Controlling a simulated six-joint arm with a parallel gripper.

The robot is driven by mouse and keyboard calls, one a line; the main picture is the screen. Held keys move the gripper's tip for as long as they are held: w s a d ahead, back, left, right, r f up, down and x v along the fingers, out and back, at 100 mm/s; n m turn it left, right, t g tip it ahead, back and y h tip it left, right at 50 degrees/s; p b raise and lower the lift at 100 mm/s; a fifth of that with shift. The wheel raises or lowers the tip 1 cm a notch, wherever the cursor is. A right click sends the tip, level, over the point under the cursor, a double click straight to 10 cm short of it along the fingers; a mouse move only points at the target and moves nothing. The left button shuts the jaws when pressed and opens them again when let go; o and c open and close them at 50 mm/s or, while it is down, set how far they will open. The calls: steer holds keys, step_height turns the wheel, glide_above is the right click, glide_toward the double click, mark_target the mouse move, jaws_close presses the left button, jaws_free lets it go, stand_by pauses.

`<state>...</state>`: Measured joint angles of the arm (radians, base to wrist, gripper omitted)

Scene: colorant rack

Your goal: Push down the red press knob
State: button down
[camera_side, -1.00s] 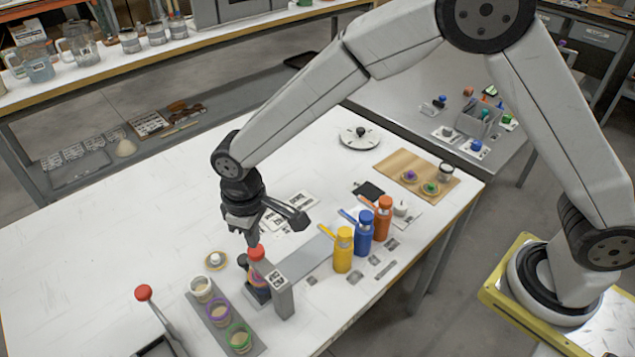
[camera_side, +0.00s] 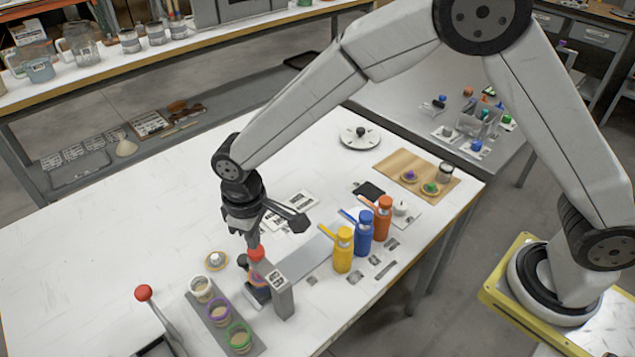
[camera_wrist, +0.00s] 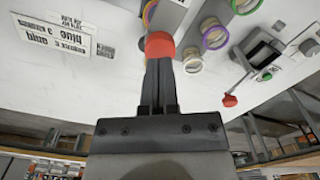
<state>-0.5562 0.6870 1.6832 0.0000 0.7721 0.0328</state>
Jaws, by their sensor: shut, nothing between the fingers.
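The red press knob (camera_side: 256,254) sits on top of the grey press post (camera_side: 283,298) at the front of the white table. My gripper (camera_side: 252,240) is shut and empty, pointing down directly over the knob. Its fingertips look to be at or just touching the knob top; exact contact is hard to tell. In the wrist view the red knob (camera_wrist: 160,46) shows right at the tips of my closed fingers (camera_wrist: 159,66).
Yellow (camera_side: 343,250), blue (camera_side: 364,234) and orange (camera_side: 383,218) bottles stand right of the press. A tray (camera_side: 222,318) of ringed cups lies to its left, near a red-balled lever (camera_side: 143,293). The table's left part is clear.

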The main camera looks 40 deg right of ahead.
steer(key=shift+f, duration=1.3)
steer(key=shift+r, duration=1.4)
steer(key=shift+r, duration=0.1)
steer(key=shift+r, duration=1.95)
steer(key=s+d+m+t, duration=0.1)
steer(key=s+d+m, duration=0.2)
steer(key=d, duration=0.9)
steer(key=s+d+m+t, duration=0.1)
steer(key=s+d+m, duration=0.2)
steer(key=s+d, duration=0.7)
steer(key=d, duration=0.3)
steer(key=shift+d+r+t, duration=0.25)
steer(key=shift+r+t, duration=0.05)
